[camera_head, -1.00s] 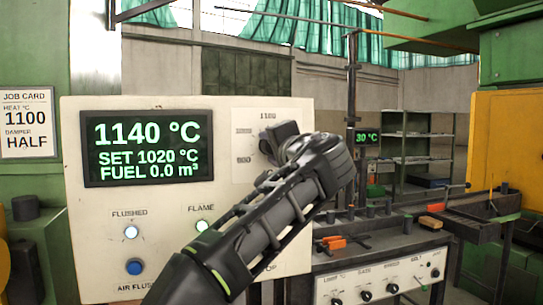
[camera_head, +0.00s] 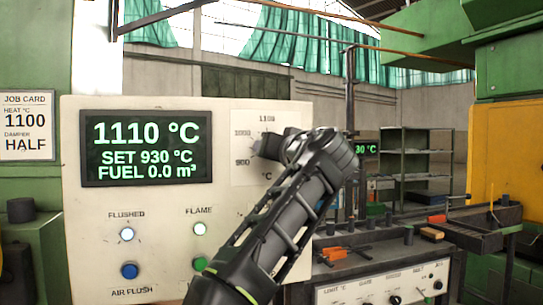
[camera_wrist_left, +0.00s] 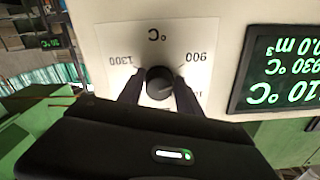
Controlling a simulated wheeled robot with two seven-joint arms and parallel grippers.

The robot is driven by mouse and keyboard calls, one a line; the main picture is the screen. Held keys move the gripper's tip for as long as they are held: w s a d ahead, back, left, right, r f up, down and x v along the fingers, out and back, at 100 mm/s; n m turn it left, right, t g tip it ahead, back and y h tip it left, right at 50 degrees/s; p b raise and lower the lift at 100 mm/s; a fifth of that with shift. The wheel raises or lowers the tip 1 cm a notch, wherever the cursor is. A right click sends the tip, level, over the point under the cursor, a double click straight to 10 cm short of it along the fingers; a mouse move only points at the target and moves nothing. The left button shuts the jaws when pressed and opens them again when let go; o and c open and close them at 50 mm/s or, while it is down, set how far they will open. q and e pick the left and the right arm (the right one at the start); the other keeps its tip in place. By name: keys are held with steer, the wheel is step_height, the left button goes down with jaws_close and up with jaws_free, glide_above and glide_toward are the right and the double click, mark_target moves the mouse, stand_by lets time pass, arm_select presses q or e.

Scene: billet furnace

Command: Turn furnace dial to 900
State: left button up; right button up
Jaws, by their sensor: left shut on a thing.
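The furnace panel (camera_head: 75,240) is a cream box with a dark display (camera_head: 146,148) reading 1110 °C, SET 930 °C, FUEL 0.0 m³. The dial (camera_wrist_left: 159,82) is a round black knob on a white scale plate, seen upside down in the left wrist view with 900 and 1300 beside it. My left gripper (camera_wrist_left: 158,92) is shut on the dial, one finger on each side. In the head view my left gripper (camera_head: 268,146) and wrist cover the dial and part of its scale. My right gripper is not in view.
A job card (camera_head: 27,125) at the left reads HEAT 1100, DAMPER HALF. The air flush button (camera_head: 130,270) is blue; the flushed lamp (camera_head: 127,234) and flame lamp (camera_head: 199,229) are lit. A workbench with knobs (camera_head: 385,285) stands to the right.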

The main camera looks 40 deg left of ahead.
arm_select(q)
steer(key=shift+w+f+n+b, duration=0.1)
steer(key=shift+n+b, duration=0.25)
steer(key=shift+n, duration=1.25)
steer(key=o, duration=1.3)
steer(key=shift+o, duration=0.2)
steer(key=b+v, duration=0.2)
steer(key=v, duration=0.6)
steer(key=shift+b, duration=0.35)
